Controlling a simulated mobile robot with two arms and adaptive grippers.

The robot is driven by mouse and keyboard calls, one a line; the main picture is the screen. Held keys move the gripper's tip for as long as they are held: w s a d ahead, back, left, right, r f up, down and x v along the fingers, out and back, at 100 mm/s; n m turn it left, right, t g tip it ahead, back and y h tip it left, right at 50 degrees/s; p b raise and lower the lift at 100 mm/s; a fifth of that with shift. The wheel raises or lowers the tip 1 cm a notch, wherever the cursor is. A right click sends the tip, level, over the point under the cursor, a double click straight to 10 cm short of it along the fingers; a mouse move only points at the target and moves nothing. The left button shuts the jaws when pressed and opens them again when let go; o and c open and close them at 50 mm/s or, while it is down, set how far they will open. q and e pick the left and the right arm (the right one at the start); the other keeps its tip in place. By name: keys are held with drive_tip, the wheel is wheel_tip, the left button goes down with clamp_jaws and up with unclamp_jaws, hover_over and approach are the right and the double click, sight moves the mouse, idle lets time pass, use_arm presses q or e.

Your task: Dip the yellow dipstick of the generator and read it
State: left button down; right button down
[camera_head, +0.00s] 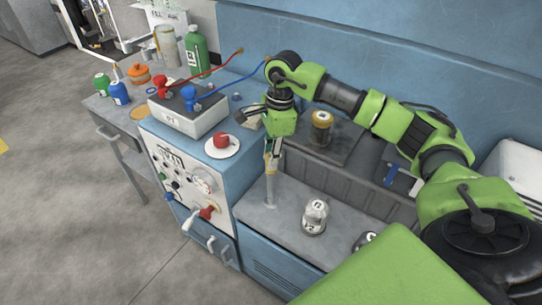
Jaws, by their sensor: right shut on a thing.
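The generator is a blue housing with a light front panel (181,186) of knobs and a grey deck (240,208). A thin grey upright tube (269,190) stands on the deck. My right gripper (273,151) points down over the tube's top, shut on a small yellowish piece (270,164) that looks like the dipstick's handle. The gripper partly covers it. I cannot tell how far the stick sits in the tube, and no marks on it can be read. My left gripper is not in view.
A yellow-topped jar (321,126) is behind. A red cap on a white dish (221,144) and a battery with red and blue clamps (188,112) are left. Bottles (196,51) stand behind.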

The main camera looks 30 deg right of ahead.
wheel_tip(320, 180, up, 18)
drive_tip(key=p, duration=1.1)
drive_tip(key=shift+f, duration=0.3)
